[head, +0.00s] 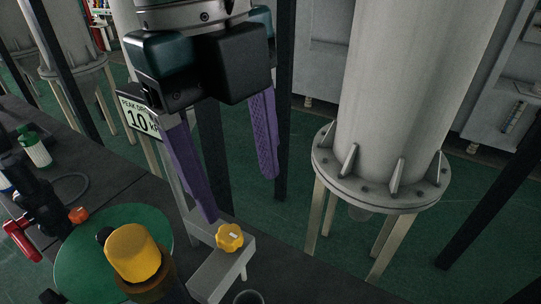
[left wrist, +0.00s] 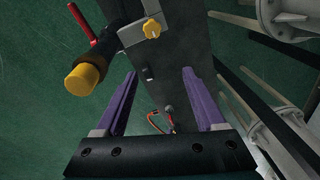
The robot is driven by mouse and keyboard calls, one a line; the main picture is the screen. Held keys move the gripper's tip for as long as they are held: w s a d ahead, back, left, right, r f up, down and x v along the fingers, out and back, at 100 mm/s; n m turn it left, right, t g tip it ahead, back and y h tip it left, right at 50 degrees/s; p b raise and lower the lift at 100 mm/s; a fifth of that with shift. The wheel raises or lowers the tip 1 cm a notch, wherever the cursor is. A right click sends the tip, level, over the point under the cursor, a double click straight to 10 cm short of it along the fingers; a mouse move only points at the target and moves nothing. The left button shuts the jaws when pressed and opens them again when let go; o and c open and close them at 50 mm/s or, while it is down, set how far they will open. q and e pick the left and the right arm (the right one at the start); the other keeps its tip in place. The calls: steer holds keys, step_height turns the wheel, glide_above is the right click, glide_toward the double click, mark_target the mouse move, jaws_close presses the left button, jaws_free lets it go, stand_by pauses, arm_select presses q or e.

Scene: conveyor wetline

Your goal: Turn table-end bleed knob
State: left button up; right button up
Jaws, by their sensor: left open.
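The bleed knob (head: 229,237) is a small yellow lobed knob on a grey bracket (head: 222,268) at the table's end. It also shows in the left wrist view (left wrist: 151,29), beyond the fingertips and near the middle. My left gripper (head: 238,197) has two purple fingers spread apart with nothing between them. In the head view its fingertips appear just above the knob, apart from it. The left wrist view shows the same open fingers (left wrist: 158,73), with the knob ahead of them. My right gripper is in neither view.
A large yellow cap (head: 134,252) on a dark pipe stands left of the knob, over a green disc (head: 75,262). A red handle (head: 22,240) and a green bottle (head: 35,146) are farther left. A flanged grey column (head: 385,190) stands at right.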

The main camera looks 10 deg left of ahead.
mark_target(229, 234)
arm_select(q)
steer(key=a+f, duration=0.1)
steer(key=f, duration=0.2)
steer(key=w+f+m+b, duration=0.1)
steer(key=f, duration=0.3)
steer(key=a+f+m+y, duration=0.1)
steer(key=f, duration=0.3)
steer(key=shift+w+a+b, duration=0.3)
steer(key=shift+w+a, duration=0.05)
steer(key=shift+w, duration=0.05)
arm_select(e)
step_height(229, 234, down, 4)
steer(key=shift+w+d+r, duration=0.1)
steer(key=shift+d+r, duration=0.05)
arm_select(q)
steer(key=shift+c, duration=0.3)
jaws_close()
